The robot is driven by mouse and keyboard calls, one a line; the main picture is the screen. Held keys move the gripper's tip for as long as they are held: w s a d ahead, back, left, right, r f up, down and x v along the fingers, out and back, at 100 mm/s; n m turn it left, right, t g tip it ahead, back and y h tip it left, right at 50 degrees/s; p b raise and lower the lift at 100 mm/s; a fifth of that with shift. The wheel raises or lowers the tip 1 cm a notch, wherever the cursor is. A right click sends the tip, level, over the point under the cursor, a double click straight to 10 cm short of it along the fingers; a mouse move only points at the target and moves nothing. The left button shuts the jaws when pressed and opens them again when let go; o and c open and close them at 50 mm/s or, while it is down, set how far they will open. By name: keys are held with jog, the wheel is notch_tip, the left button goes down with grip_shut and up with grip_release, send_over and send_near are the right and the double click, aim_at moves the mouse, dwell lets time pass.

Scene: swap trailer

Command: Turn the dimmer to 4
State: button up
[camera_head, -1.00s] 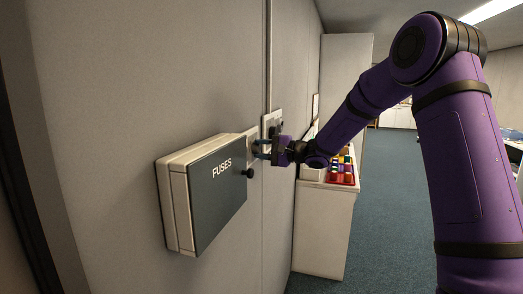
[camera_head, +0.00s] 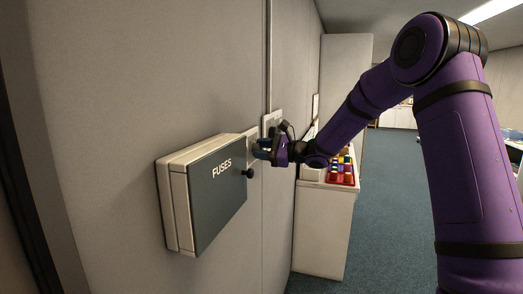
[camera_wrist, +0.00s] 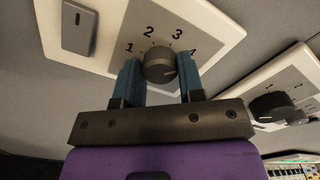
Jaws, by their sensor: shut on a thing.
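The dimmer knob (camera_wrist: 160,66) is a round dark grey knob on a pale wall plate (camera_wrist: 215,22), with the printed numbers 1, 2, 3 and 4 arranged around it in the wrist view. I cannot clearly tell which number its mark points to. My gripper (camera_wrist: 160,82) has its two blue fingers on either side of the knob and is shut on it. In the head view my gripper (camera_head: 264,150) is at the wall just past the fuse box, and it hides the knob there.
A grey rocker switch (camera_wrist: 78,27) sits on the same plate. A second plate with a dark knob (camera_wrist: 268,106) is close by on the right. The fuse box (camera_head: 217,192) with its black knob (camera_head: 249,173) juts from the wall. Coloured items (camera_head: 343,170) stand on a cabinet (camera_head: 320,230) beyond.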

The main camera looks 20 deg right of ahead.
jog(key=shift+m, duration=0.3)
jog(key=shift+f, duration=0.1)
jog(key=o, duration=0.9)
jog(key=v, duration=1.1)
jog(key=shift+w, duration=0.1)
jog(key=shift+a, duration=0.1)
